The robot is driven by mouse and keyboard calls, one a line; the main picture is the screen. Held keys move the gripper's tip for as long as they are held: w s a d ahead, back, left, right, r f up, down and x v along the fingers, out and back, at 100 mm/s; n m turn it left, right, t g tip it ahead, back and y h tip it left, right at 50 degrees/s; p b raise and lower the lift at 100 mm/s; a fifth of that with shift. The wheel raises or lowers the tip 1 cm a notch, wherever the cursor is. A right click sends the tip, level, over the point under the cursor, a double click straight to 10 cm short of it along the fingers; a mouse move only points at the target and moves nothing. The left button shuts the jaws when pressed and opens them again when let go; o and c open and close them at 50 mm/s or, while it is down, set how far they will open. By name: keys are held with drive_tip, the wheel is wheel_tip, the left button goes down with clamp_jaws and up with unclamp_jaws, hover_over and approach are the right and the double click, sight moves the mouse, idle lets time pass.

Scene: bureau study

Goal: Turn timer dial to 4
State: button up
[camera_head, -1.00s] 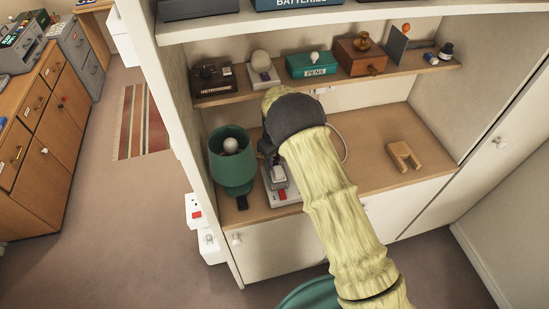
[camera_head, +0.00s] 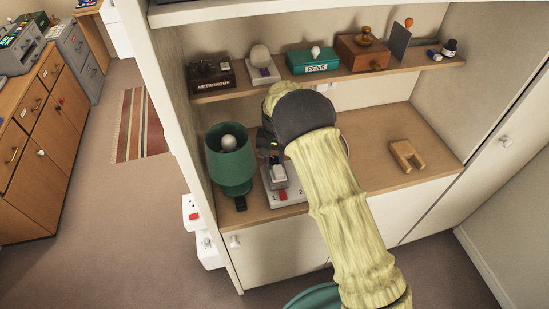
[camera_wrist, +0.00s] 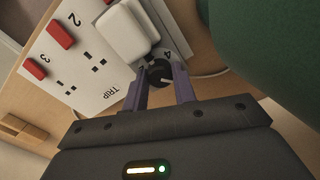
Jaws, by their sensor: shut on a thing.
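In the wrist view a small dark round dial (camera_wrist: 159,70) with a pale mark sits at the end of a white power strip (camera_wrist: 88,72). A figure 4 is printed just beyond it. My gripper (camera_wrist: 160,82) has its two purple-grey fingers on either side of the dial, shut on it. The fingers partly cover the dial, so its exact setting cannot be read. In the head view the strip (camera_head: 292,197) lies on the lower shelf; my arm hides the dial and fingertips there.
A white plug (camera_wrist: 122,36) stands on the strip close to the fingers, beside red switches (camera_wrist: 60,35). A green lamp (camera_head: 231,168) stands just left of the strip. A wooden block (camera_head: 406,155) lies to the right. The upper shelf (camera_head: 335,80) holds several objects above my arm.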

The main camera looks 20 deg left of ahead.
drive_tip(key=m, duration=0.5)
drive_tip(key=shift+b, duration=0.3)
drive_tip(key=o, duration=1)
